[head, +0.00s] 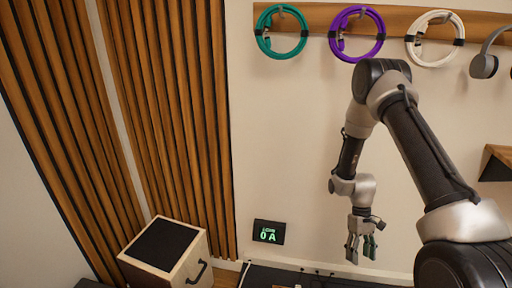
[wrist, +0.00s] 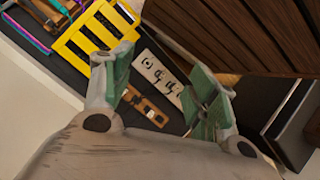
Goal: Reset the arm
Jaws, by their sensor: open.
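My gripper (head: 361,247) hangs from my bent arm in front of the wall in the head view, fingers pointing down. In the wrist view my gripper (wrist: 163,98) shows its two green-padded fingers spread apart. Nothing is between the pads. Below and beyond them is a dark surface (head: 262,275) with several items on it. The gripper appears apart from these items.
A teal cable coil (head: 260,42), a purple one (head: 380,42), a white one (head: 409,42) and headphones (head: 484,66) hang from a wooden rail. A wooden box (head: 190,268) with a black top stands lower left. A yellow slatted item (wrist: 72,45) and a white power strip (wrist: 158,72) lie below.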

